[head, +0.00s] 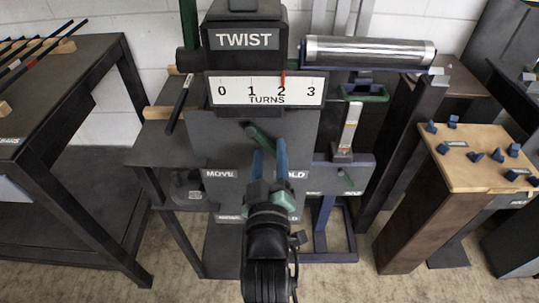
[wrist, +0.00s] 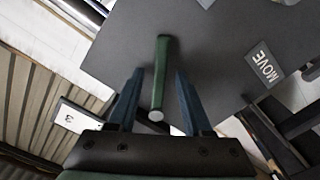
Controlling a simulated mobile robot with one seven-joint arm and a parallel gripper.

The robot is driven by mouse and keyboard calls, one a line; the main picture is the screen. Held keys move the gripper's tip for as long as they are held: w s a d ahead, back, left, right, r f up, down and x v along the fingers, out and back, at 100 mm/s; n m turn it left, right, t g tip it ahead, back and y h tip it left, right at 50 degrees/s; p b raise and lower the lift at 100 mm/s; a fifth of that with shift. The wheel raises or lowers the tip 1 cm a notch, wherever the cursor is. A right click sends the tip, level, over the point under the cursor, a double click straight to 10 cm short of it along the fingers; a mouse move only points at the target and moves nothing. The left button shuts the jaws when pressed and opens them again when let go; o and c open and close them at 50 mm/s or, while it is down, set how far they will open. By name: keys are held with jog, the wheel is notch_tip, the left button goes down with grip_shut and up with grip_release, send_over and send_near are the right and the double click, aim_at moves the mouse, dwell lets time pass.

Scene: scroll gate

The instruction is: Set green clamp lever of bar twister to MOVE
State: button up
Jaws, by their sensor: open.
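The bar twister stands ahead with a TWIST sign (head: 244,40) and a TURNS scale (head: 265,91), whose red pointer is at 2. Its green clamp lever (head: 263,138) sticks out of the dark front panel (head: 228,140), tilted up to the left in the head view. The MOVE label (head: 219,173) is to the lower left; the HOLD label is partly hidden behind my gripper (head: 268,155). In the wrist view the lever (wrist: 160,75) lies between the two blue fingers of my open gripper (wrist: 158,95), with gaps on both sides. The MOVE label (wrist: 263,66) is at right there.
A dark table with bars (head: 40,48) stands at left.

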jog(key=shift+w, duration=0.1)
grip_shut()
dwell(1.4)
